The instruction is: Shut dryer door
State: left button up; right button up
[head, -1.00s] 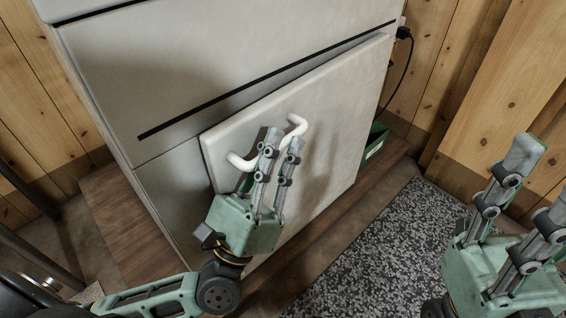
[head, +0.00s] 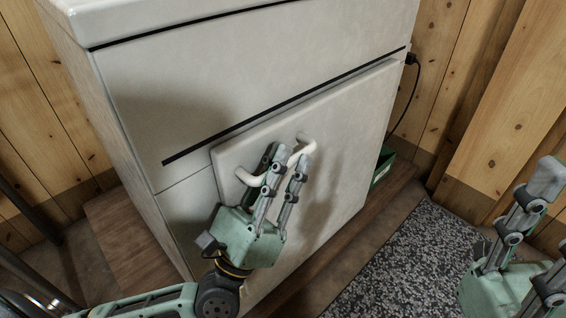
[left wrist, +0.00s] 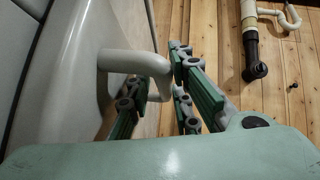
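The dryer door (head: 345,130) is a pale panel low on the dryer front (head: 240,75). Its left edge stands a little out from the front, and I cannot tell whether it is fully closed. A white U-shaped handle (head: 248,177) sits on it. My left gripper (head: 289,153) is at the handle, its fingers open and apart. In the left wrist view, the handle (left wrist: 125,63) reaches between the fingers of that gripper (left wrist: 160,82), and part of it is hidden. My right gripper (head: 545,225) is open and empty at the right edge, partly cut off.
A speckled mat (head: 395,255) lies on the floor at right. A green box (head: 383,168) stands beside the dryer. A black cord (head: 410,100) hangs by the plank wall (head: 465,75). In the left wrist view, a pipe (left wrist: 250,35) runs along the wall.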

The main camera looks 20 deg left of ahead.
pick_arm(q)
jog(key=shift+w+a+r, duration=0.1)
jog(key=shift+a, duration=0.1)
jog(key=v, duration=1.2)
jog(key=shift+d, duration=0.2)
